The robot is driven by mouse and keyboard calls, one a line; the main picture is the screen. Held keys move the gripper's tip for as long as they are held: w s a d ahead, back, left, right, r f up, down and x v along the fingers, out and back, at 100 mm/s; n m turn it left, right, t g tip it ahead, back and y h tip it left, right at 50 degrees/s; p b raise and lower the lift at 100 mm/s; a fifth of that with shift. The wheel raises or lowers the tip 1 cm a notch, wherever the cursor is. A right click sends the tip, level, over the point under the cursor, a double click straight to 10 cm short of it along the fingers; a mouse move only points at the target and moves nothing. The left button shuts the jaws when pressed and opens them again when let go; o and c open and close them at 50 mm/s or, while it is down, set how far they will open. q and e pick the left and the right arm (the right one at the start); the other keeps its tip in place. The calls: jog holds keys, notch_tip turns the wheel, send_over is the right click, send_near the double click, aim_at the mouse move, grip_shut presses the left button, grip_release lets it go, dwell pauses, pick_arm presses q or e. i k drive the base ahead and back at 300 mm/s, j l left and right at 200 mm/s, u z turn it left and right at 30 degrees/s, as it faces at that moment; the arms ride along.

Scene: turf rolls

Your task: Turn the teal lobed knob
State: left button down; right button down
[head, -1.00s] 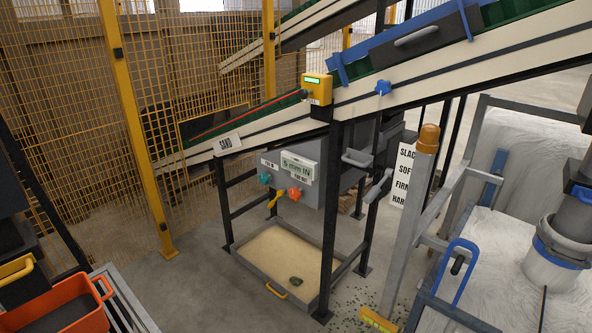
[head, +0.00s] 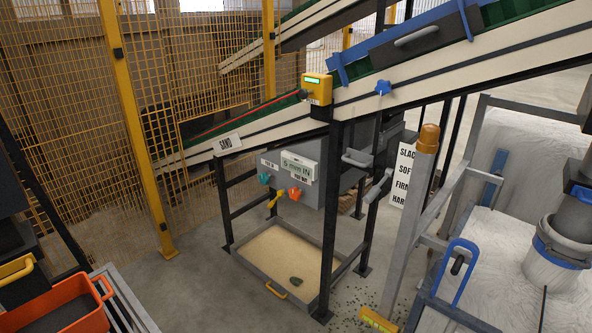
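The teal lobed knob (head: 265,179) is on the left part of the front of a grey box (head: 325,180) under the conveyor, below a small white label. An orange lobed knob (head: 295,193) sits to its right, below a larger sign that seems to read "5 mm IN". A yellow lever (head: 275,199) hangs between and below the two knobs. Neither of my grippers shows in the head view, so nothing is seen touching the teal knob.
A sand tray (head: 240,262) with a dark lump lies on the floor below the box. Black frame legs (head: 327,240) stand around it. An orange bin (head: 60,312) is at lower left, a bagged pallet at right. Floor left of the tray is clear.

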aim_at(264, 179)
jog(key=i+j, duration=0.15)
jog(key=i, duration=0.3)
jog(key=i+j+z, duration=0.1)
jog(key=i, duration=0.3)
